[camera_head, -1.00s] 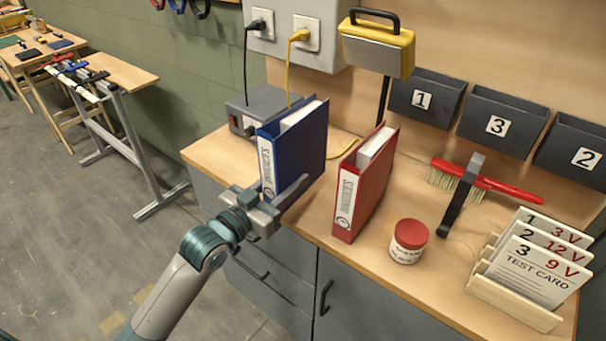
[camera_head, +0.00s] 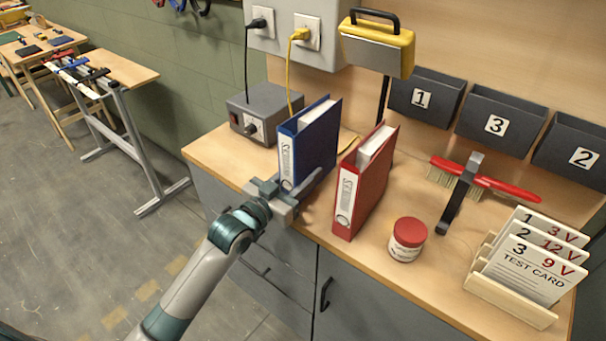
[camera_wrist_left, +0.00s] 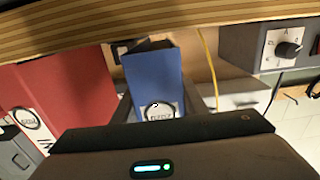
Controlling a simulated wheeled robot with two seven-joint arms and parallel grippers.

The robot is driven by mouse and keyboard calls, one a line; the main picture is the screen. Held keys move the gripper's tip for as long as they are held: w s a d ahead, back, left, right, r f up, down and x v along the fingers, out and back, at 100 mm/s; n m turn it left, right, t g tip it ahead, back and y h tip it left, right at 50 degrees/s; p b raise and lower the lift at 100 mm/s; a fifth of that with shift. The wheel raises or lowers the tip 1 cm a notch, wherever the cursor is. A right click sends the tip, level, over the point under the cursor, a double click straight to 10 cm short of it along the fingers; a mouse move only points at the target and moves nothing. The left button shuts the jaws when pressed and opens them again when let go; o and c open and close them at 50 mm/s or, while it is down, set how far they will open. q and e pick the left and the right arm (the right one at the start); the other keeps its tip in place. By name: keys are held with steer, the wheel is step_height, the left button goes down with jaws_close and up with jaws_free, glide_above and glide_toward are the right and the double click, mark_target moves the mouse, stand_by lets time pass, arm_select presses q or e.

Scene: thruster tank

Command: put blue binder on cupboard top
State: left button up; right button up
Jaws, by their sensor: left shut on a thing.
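The blue binder (camera_head: 315,143) stands upright above the left part of the wooden cupboard top (camera_head: 218,152), just left of the red binder (camera_head: 365,182). My left gripper (camera_head: 295,188) is shut on the lower part of the blue binder, with one finger along its right side. The gripper hides the binder's lower edge, so I cannot tell whether it touches the top. In the left wrist view, the blue binder (camera_wrist_left: 155,78) sits between the fingers, with the red binder (camera_wrist_left: 60,95) to its left. My right gripper is not in view.
The gap between the two binders is narrow.

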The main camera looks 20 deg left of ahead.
arm_select(q)
steer(key=shift+f, duration=0.45)
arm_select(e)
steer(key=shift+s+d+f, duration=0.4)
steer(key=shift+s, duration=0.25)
arm_select(q)
steer(key=shift+f, duration=0.1)
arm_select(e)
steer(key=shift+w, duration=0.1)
arm_select(q)
steer(key=o, duration=1.4)
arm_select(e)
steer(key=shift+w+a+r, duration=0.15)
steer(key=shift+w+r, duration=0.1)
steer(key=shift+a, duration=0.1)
